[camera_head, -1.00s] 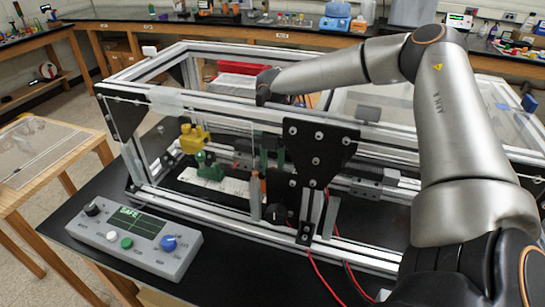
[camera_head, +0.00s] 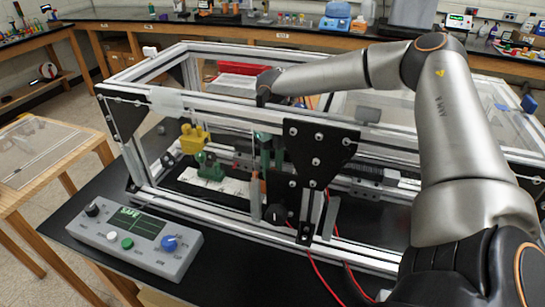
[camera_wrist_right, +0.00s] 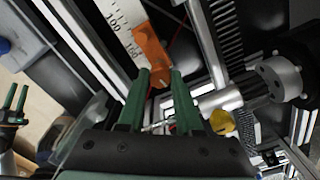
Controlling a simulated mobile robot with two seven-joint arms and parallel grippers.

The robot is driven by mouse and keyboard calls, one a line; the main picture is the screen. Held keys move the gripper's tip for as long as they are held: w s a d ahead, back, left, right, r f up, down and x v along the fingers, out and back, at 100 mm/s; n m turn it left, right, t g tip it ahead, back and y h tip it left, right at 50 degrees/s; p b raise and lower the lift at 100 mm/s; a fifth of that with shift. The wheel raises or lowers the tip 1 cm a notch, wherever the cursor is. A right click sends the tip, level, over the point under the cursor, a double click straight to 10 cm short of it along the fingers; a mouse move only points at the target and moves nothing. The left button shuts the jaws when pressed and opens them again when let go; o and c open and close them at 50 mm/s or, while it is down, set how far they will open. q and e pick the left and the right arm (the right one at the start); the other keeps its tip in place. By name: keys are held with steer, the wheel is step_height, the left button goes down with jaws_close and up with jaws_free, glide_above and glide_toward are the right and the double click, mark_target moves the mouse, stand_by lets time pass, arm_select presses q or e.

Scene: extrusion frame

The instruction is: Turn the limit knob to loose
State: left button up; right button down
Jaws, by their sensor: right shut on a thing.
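The grey control box (camera_head: 135,240) stands at the front left. It has a black knob (camera_head: 92,210), white and green buttons, a green screen and a blue knob (camera_head: 169,243). The small labels are unreadable, so I cannot tell which knob is the limit knob. No gripper touches the box. My right gripper (camera_wrist_right: 160,80) is inside the extrusion frame, green fingers pointing down. An orange piece (camera_wrist_right: 150,45) beside a white scale lies at its fingertips, its lower end between them. The left gripper (camera_wrist_right: 17,98) shows at the wrist view's left edge, fingers apart and empty.
The aluminium frame (camera_head: 220,110) with black corner plates encloses the right gripper. A yellow and green fixture (camera_head: 195,138) stands left of it. A dark knob (camera_head: 275,213) sits at the frame's front. Red wires hang at the front right.

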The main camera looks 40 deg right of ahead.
steer(key=shift+n, duration=0.6)
steer(key=c, duration=0.6)
jaws_free()
steer(key=shift+r, duration=0.1)
step_height(320, 180, up, 12)
steer(key=shift+r+b, duration=0.15)
steer(key=shift+b, duration=0.2)
